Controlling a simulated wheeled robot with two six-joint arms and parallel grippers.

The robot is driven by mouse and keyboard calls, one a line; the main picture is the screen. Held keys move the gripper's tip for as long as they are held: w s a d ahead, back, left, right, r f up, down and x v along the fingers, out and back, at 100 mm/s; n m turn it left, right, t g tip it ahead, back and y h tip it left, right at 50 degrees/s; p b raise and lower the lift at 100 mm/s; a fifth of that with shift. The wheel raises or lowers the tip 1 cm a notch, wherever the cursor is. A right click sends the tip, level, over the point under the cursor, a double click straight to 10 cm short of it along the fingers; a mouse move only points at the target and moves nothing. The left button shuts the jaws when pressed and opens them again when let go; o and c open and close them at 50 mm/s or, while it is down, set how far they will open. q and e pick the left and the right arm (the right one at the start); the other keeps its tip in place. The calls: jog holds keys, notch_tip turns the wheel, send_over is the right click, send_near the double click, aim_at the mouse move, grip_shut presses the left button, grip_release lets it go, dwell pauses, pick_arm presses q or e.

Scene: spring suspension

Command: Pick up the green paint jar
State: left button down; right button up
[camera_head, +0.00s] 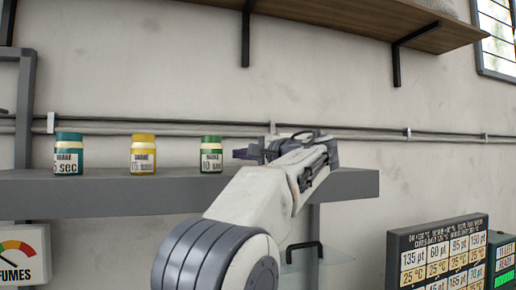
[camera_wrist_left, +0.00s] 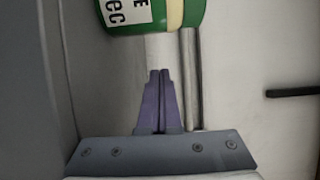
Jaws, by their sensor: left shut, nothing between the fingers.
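The green paint jar (camera_head: 211,155) stands upright on the grey shelf (camera_head: 110,195), the rightmost of three jars. It has a green lid and a white label reading "10 sec". My left gripper (camera_head: 240,153) is just to the right of the jar at about its height, pointing left towards it, with a small gap. In the left wrist view the jar (camera_wrist_left: 165,14) shows at the top edge, partly cut off, beyond the fingertips. The purple fingers (camera_wrist_left: 160,75) are together with nothing between them. My right gripper is not in view.
A yellow jar (camera_head: 143,155) and a teal jar (camera_head: 68,154) stand to the left on the same shelf. Pipes (camera_head: 370,131) run along the wall behind. A wooden shelf (camera_head: 370,18) is higher up. A sign board (camera_head: 440,255) stands at lower right.

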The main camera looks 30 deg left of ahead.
aim_at(211, 154)
pick_arm(q)
jog(key=shift+r+p+x, duration=0.2)
jog(key=shift+p+x, duration=0.1)
jog(key=shift+x, duration=0.85)
jog(key=s, duration=0.2)
jog(key=shift+s+d+f, duration=0.15)
jog(key=shift+s+d, duration=0.05)
jog(key=shift+s, duration=0.15)
jog(key=shift+s+d, duration=0.15)
jog(key=shift+s, duration=0.6)
